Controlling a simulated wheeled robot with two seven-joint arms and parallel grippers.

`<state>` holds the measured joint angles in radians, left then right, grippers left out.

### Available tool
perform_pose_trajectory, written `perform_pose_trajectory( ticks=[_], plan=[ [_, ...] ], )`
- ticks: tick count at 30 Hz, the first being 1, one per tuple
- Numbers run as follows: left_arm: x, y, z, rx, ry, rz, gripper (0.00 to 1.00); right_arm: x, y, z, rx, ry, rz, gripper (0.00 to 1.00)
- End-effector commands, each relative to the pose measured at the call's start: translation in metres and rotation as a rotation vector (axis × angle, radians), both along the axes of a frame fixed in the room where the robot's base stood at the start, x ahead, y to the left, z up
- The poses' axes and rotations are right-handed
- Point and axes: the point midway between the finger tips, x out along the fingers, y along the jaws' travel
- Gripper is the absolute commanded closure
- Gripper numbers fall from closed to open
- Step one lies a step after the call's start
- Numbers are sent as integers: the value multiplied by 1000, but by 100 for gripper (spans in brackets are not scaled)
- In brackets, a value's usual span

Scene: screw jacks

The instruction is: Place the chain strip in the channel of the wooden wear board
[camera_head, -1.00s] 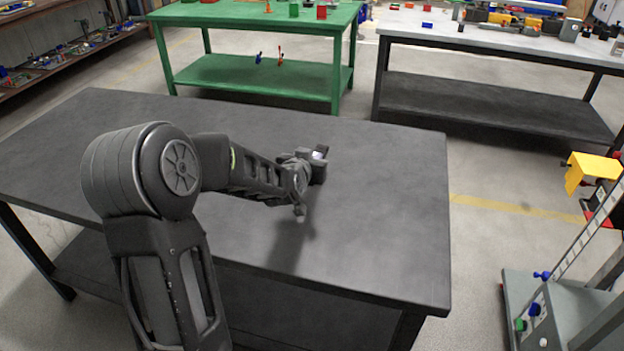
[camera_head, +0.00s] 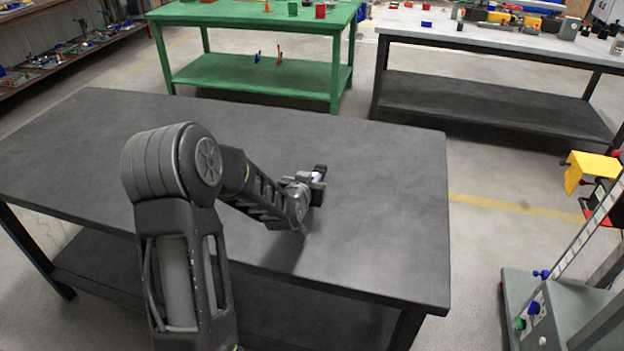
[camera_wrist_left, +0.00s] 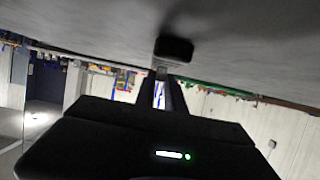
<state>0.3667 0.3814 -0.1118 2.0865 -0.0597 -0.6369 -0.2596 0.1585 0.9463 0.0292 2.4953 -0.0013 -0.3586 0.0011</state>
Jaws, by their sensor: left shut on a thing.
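My left gripper (camera_head: 319,182) is low over the dark grey table, right of the table's middle in the head view. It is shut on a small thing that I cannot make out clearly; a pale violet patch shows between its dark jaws. In the left wrist view my left gripper (camera_wrist_left: 166,88) has its fingers close together, with a dark blocky end (camera_wrist_left: 174,48) near the grey surface. I cannot tell whether that end is fingertip or held thing. I can make out neither the chain strip nor the wooden wear board. My right gripper is not in view.
The dark grey table (camera_head: 400,220) is bare around my left arm. A green table (camera_head: 250,15) and a light-topped table (camera_head: 490,40) with small items stand behind. A machine with a yellow part (camera_head: 590,172) stands at the right. Shelves (camera_head: 60,62) are at the far left.

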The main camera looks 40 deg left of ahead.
Motion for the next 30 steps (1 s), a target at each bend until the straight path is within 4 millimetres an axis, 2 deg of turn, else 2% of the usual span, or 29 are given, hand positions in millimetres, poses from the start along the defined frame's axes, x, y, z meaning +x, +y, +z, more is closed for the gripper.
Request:
perform_pose_trajectory(
  ticks=[7,8,16,27,30],
  plan=[
    [1,0,-3,1,-3,0,100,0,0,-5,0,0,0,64],
    [0,0,-3,0,0,0,85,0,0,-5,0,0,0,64],
    [0,0,-2,-1,0,0,64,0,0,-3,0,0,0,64],
    [0,0,3,-1,0,0,64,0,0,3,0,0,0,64],
    [-10,-3,5,0,-1,1,64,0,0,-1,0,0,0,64]
  ],
)
